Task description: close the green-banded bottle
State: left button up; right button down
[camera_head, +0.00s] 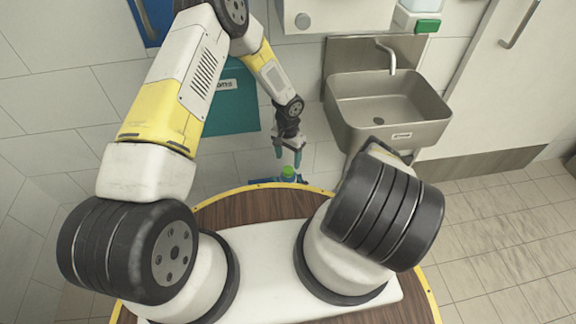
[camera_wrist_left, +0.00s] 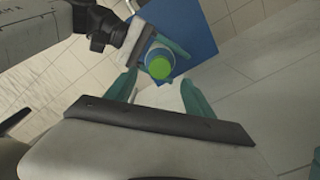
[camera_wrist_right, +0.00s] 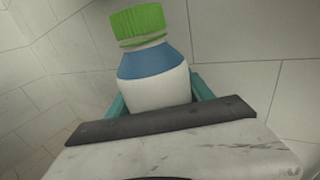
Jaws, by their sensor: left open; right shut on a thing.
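The bottle (camera_wrist_right: 155,88) is white with a blue band and a ribbed green cap (camera_wrist_right: 138,20); I see no green band, only a thin green ring under the cap. A strip of white shows between cap and ring. My right gripper (camera_wrist_right: 160,98) is shut on the bottle's lower body. My left gripper (camera_wrist_left: 158,82) is open; the green cap (camera_wrist_left: 159,68) shows between and beyond its fingertips, apart from them. In the head view, my left gripper (camera_head: 288,153) is just above the green cap (camera_head: 288,171); my right gripper is mostly hidden.
A blue flat panel (camera_wrist_left: 200,35) lies beyond the bottle in the left wrist view. A metal sink (camera_head: 385,95) stands at the back right, a teal box (camera_head: 235,105) at the wall.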

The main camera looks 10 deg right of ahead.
aim_at(292, 179)
pick_arm(q)
notch_tip(292, 179, up, 6)
jog(key=shift+r, duration=0.15)
pick_arm(e)
jog(key=shift+c, duration=1.6)
grip_release()
jog(key=v, duration=0.7)
jog(key=shift+s+d, duration=0.15)
jog(key=shift+s, duration=0.25)
